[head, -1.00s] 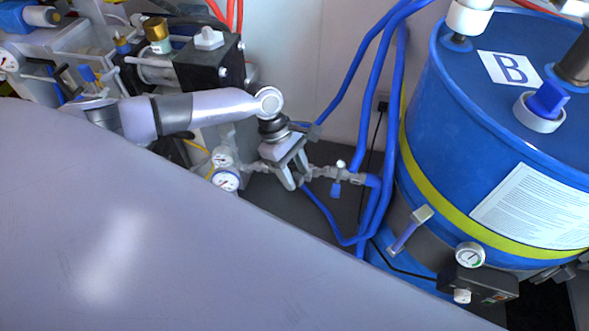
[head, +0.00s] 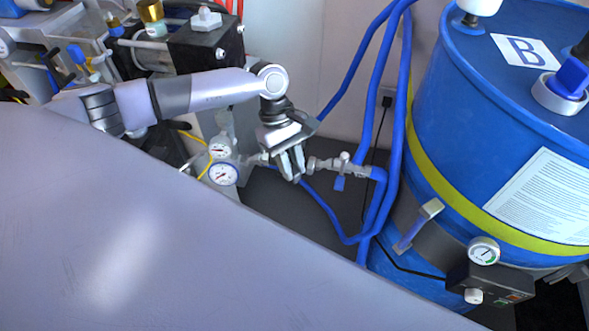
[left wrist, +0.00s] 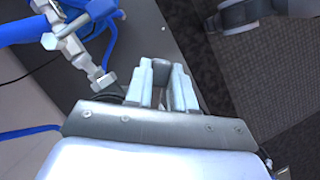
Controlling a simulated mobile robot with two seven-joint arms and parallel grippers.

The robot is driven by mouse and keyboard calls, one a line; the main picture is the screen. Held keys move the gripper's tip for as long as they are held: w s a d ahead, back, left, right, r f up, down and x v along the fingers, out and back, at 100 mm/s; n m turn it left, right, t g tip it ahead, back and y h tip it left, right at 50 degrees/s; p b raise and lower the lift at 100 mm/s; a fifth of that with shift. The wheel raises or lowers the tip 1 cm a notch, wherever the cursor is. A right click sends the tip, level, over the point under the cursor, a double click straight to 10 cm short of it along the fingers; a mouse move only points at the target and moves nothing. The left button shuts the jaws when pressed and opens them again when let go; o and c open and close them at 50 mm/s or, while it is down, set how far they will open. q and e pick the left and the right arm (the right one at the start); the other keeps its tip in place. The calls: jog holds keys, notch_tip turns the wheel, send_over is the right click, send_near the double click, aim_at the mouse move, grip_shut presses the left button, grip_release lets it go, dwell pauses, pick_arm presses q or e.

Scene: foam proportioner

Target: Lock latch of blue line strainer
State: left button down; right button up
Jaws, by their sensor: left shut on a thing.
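My left gripper (head: 291,167) is at the metal pipe fittings (head: 322,164) of the blue hose line, with its fingers pointing down and close together. In the left wrist view the gripper (left wrist: 163,85) is shut on a small dark grey rounded part (left wrist: 163,62) between its fingertips. I take this part to belong to the strainer, but its latch cannot be made out. The gripper hides the middle of the fitting line in the head view. Fittings (left wrist: 80,46) with a blue hose also show at upper left in the left wrist view. My right gripper is not in view.
A blue drum (head: 465,130) marked B stands on the right, with a dial gauge (head: 484,251) low on its front. Two gauges (head: 222,173) sit left of the gripper. Blue hoses (head: 377,100) run behind the fittings. Pump equipment (head: 205,45) is at upper left.

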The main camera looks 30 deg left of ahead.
pick_arm(q)
jog(key=shift+s+a+f+m+g+b, duration=0.1)
jog(key=shift+s+f+m+g+b, duration=0.05)
jog(key=shift+m+b, duration=0.4)
jog(key=shift+s+f+m+g+b, duration=0.1)
jog(key=shift+m+g+b, duration=0.05)
jog(key=shift+m+b, duration=0.35)
jog(key=m+y+b, duration=0.1)
jog(key=m+b, duration=0.1)
jog(key=b, duration=0.1)
jog(key=s+a+m+g+y+b, duration=0.1)
jog(key=m+b, duration=0.2)
jog(key=a+m+g+b, duration=0.1)
jog(key=m+b, duration=0.2)
jog(key=shift+s+a+r+y, duration=0.1)
jog(key=shift+s+r+y, duration=0.2)
jog(key=shift+y, duration=0.1)
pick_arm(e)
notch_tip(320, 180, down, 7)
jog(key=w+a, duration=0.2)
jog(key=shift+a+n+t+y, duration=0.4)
pick_arm(q)
jog(key=shift+m, duration=0.25)
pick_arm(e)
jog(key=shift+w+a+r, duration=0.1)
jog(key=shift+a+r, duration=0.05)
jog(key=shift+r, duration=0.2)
